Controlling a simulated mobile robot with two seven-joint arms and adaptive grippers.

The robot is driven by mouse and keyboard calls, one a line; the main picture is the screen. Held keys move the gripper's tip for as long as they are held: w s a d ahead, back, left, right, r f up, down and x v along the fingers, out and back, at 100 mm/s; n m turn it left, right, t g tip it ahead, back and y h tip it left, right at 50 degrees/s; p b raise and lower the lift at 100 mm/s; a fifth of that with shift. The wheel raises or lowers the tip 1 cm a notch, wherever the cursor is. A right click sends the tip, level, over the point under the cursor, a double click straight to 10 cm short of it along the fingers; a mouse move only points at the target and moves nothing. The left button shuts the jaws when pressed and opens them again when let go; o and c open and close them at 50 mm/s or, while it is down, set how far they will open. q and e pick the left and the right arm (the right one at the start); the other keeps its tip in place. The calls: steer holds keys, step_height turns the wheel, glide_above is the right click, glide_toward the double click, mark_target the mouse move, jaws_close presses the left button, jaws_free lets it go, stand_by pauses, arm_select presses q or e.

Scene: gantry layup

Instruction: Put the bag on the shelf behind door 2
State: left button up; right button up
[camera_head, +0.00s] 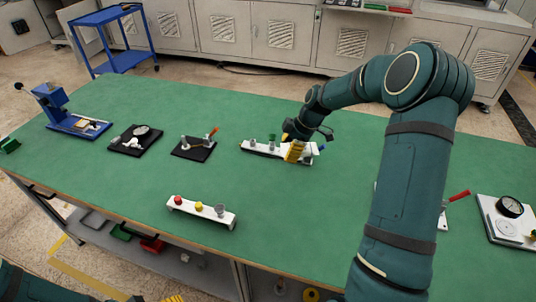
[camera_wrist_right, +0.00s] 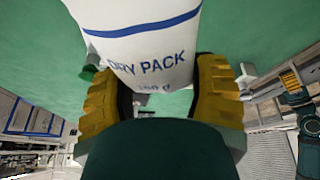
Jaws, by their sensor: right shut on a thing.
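The bag (camera_wrist_right: 145,45) is white with blue lines and the words "DRY PACK". In the right wrist view it sits between the two yellow fingers of my right gripper (camera_wrist_right: 160,95), which is shut on it. In the head view my right gripper (camera_head: 297,150) is over the far middle of the green table, and I cannot clearly make out the bag there. Grey cabinets with vented doors (camera_head: 282,33) stand behind the table; I cannot read which is door 2, and no shelf inside shows. Only a yellow edge of my left gripper (camera_head: 173,299) shows at the bottom.
The green table (camera_head: 130,195) lies between me and the cabinets. A white strip with knobs (camera_head: 258,149) is beside the right gripper. Another strip (camera_head: 202,212), black plates (camera_head: 136,140), a blue press (camera_head: 75,123) and a gauge board (camera_head: 512,225) also stand there. A blue cart (camera_head: 113,38) is behind.

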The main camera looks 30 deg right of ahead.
mark_target(286, 174)
steer(key=shift+d, duration=0.4)
steer(key=shift+f, duration=0.25)
step_height(286, 174, down, 9)
steer(key=shift+f+b, duration=0.2)
steer(key=shift+b, duration=0.7)
steer(key=shift+s, duration=0.1)
steer(key=shift+f, duration=0.2)
steer(key=o, duration=0.9)
steer(key=shift+r, duration=0.2)
